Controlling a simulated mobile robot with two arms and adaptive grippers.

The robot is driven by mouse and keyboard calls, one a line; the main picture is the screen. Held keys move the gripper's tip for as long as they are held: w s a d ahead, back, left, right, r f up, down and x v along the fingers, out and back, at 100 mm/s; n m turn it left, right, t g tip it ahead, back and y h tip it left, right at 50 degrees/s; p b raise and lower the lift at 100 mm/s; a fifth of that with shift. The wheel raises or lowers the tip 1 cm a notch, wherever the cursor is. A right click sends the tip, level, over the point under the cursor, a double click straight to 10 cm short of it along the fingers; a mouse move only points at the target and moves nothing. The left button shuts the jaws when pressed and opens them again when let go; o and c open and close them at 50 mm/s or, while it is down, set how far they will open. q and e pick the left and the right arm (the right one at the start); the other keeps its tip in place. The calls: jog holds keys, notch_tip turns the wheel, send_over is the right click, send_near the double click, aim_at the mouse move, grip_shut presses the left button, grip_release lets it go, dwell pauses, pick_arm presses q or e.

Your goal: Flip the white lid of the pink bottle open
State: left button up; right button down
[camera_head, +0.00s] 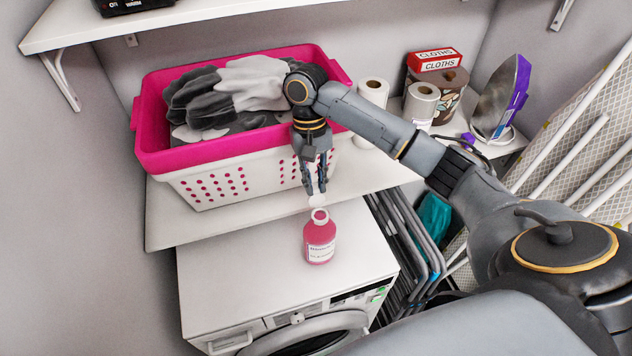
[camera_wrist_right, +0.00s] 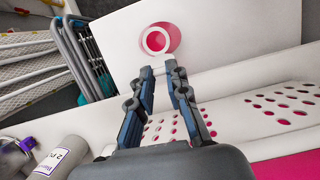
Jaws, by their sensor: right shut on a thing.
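The pink bottle (camera_head: 320,242) stands upright on top of the white dryer, with a white label on its front. Its white neck ring (camera_wrist_right: 157,40) shows an open mouth with pink inside in the right wrist view. The white lid (camera_head: 317,200) is tilted up at the back of the neck, right at my fingertips. My right gripper (camera_head: 316,191) points down from behind the bottle, shut on the lid; its fingertips (camera_wrist_right: 166,70) hold the lid's small white edge in the wrist view. Much of the lid is hidden there. My left gripper is not in view.
A pink-and-white laundry basket (camera_head: 215,182) with grey cloths stands on the shelf (camera_head: 170,225) behind the bottle, close to my right gripper. Paper rolls (camera_head: 421,103) and a cloths box (camera_head: 434,60) stand farther right. Folded racks (camera_head: 408,240) lean right of the dryer (camera_head: 225,285).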

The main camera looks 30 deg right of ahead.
jog(key=shift+s+f, duration=0.1)
jog(key=shift+f, duration=0.15)
jog(key=c, duration=1.5)
grip_release()
jog(key=shift+o, duration=1.1)
jog(key=shift+r, duration=0.1)
jog(key=v, duration=1.2)
jog(key=shift+w, duration=0.3)
